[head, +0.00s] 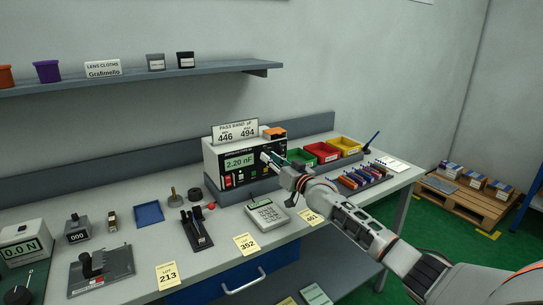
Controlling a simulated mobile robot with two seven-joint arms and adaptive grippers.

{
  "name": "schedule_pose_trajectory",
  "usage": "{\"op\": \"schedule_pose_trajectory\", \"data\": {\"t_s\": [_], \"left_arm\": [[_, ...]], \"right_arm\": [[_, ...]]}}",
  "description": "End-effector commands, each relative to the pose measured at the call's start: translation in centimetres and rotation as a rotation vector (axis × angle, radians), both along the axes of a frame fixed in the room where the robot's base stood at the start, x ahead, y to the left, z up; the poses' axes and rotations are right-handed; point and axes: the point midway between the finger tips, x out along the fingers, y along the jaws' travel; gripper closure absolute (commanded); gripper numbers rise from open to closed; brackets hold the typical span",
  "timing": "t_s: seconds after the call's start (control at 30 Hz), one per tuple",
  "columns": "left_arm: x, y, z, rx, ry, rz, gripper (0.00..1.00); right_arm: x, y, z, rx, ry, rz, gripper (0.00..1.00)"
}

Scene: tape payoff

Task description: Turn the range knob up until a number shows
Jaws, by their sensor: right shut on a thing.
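The meter (225,150) is a white box with a dark front panel on the bench, and its green display (240,162) reads "2.20 nF". My right gripper (268,159) reaches in from the right and is shut at the right part of the meter's front panel, on the range knob. The fingers hide the knob, so its pointer and setting cannot be read. A red button and several small green and dark controls show low on the panel. A card on top of the meter reads "PASS BAND pF" with 446 and 494. My left gripper is not in view.
Green, red and yellow bins (322,153) stand right of the meter, behind a rack of several coloured parts (362,179). Yellow lot cards line the front edge.

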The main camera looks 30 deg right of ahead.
Motion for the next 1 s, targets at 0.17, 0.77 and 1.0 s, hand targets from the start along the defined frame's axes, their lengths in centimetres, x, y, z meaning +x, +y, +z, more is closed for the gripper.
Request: {"op": "schedule_pose_trajectory", "data": {"t_s": [0.17, 0.77, 1.0], "left_arm": [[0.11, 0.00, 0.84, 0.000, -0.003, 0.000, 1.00], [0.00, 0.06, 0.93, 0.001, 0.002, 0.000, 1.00], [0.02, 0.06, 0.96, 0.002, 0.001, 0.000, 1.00]], "right_arm": [[0.00, 0.04, 0.08, 0.099, 0.008, -0.001, 1.00], [0.00, -0.01, -0.01, 0.191, 0.014, -0.001, 1.00], [0.00, 0.00, 0.00, 0.191, 0.014, -0.001, 0.62]]}}
